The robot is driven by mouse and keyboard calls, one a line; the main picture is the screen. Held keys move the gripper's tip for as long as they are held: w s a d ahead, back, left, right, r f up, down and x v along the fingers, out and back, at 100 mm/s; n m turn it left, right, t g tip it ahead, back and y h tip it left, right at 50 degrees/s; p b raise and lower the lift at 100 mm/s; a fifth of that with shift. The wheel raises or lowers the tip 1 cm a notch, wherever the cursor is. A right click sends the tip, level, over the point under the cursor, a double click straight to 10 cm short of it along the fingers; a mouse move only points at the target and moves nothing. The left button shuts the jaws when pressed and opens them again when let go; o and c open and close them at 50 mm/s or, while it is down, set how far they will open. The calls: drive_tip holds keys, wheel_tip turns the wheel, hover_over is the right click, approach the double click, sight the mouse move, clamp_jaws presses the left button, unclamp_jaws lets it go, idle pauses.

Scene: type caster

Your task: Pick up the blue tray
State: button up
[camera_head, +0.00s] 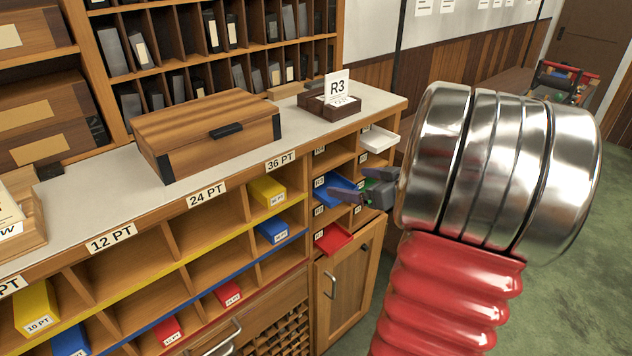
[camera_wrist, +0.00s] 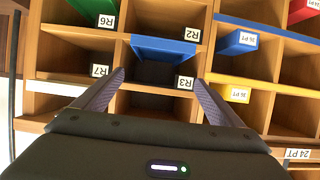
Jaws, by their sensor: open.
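The blue tray (camera_head: 333,184) juts from a compartment in the left column of the small cubby block below the counter's right end. In the wrist view, which looks upside down, the blue tray (camera_wrist: 163,47) lies just beyond my fingertips, near the R2 and R3 labels. My gripper (camera_head: 345,193) is at the tray's front in the head view and covers part of it. In the wrist view my gripper (camera_wrist: 159,80) has its two fingers wide apart, with nothing between them. I cannot tell whether a finger touches the tray.
A red tray (camera_head: 333,238) juts out below, and a white tray (camera_head: 379,139) sticks out above right. A green tray (camera_wrist: 94,10) is in the neighbouring column. A dark wooden holder with an R3 card (camera_head: 337,89) stands on the counter (camera_head: 375,100) above. Green floor is open at right.

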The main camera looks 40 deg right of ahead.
drive_tip(key=shift+w, duration=0.1)
approach(321, 183)
drive_tip(key=shift+w+a+r, duration=0.1)
drive_tip(key=shift+w, duration=1.05)
drive_tip(key=shift+w+a+r, duration=0.1)
drive_tip(key=shift+w, duration=1.05)
drive_tip(key=shift+x, duration=2.6)
drive_tip(key=shift+d+f, duration=0.1)
drive_tip(key=shift+d, duration=0.05)
drive_tip(key=shift+c, duration=0.3)
drive_tip(key=c, duration=1.7)
